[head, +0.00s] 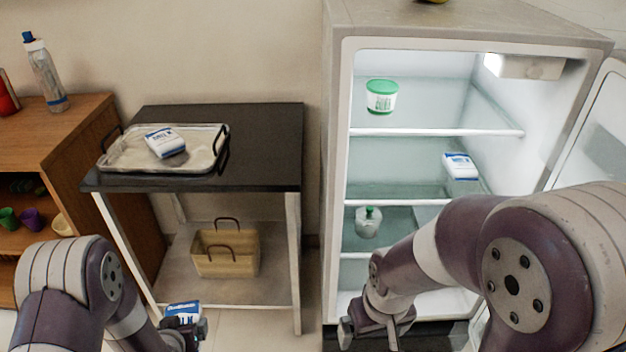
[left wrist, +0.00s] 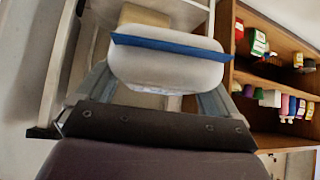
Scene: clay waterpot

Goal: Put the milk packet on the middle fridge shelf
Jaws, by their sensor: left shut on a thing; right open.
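A white milk packet with blue print (head: 183,310) is held low by my left gripper (head: 188,331), in front of the black-topped table. In the left wrist view the white packet with a blue strip (left wrist: 165,65) sits between the fingers of my left gripper (left wrist: 145,95), which is shut on it. The fridge (head: 345,120) stands open at the right. Its middle shelf (head: 400,202) bears a similar white and blue packet (head: 460,166). My right gripper (head: 369,328) is open and empty, low in front of the fridge.
The table (head: 265,125) bears a metal tray (head: 205,138) with another white and blue packet (head: 165,142). A basket (head: 227,255) stands on its lower shelf. A green-lidded tub (head: 382,97) and a green-capped bottle (head: 368,222) are in the fridge. The fridge door (head: 600,130) stands at the right.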

